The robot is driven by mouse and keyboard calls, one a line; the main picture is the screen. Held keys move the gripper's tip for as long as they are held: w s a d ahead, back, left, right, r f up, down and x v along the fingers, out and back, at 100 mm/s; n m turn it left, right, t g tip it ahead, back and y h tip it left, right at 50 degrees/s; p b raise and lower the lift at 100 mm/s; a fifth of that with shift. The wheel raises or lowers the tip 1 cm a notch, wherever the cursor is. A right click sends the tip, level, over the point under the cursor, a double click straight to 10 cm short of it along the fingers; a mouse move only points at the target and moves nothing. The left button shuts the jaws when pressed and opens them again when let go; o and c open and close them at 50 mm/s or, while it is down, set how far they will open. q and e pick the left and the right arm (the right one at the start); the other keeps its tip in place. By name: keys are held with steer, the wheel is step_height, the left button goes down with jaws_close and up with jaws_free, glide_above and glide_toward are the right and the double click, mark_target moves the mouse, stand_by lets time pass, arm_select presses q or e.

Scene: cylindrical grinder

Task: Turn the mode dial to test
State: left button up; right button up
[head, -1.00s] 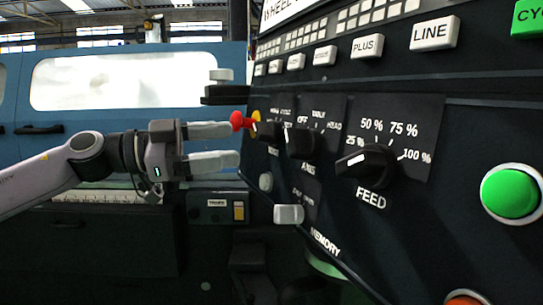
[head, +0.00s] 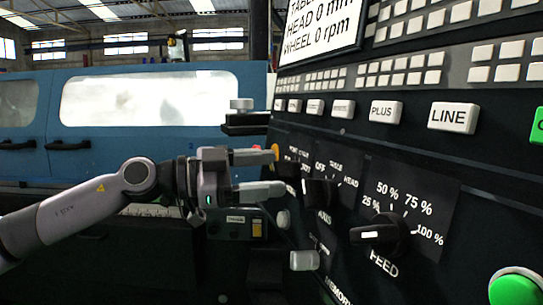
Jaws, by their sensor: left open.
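The mode dial (head: 288,169) is a small black knob at the far left end of the dark control panel, seen at a steep angle. Its labels are tiny and partly covered, so I cannot read where it points. My left gripper (head: 281,172) is open, with its two pale fingers one above the other. The upper fingertip overlaps the dial's upper left in the picture, and the lower fingertip is just below the dial. I cannot tell whether either finger touches it. My right gripper is out of view.
A second black dial (head: 320,192) sits close to the right, then the FEED dial (head: 386,234). A yellow piece (head: 274,147) shows at the upper fingertip. A green button (head: 515,288) is at the lower right.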

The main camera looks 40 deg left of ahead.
arm_select(q)
steer(key=shift+w+d+r+p, duration=0.15)
steer(key=shift+w+d+p, duration=0.15)
steer(key=shift+w+d, duration=0.2)
steer(key=shift+w, duration=0.05)
steer(key=c, duration=1)
steer(key=shift+c, duration=0.2)
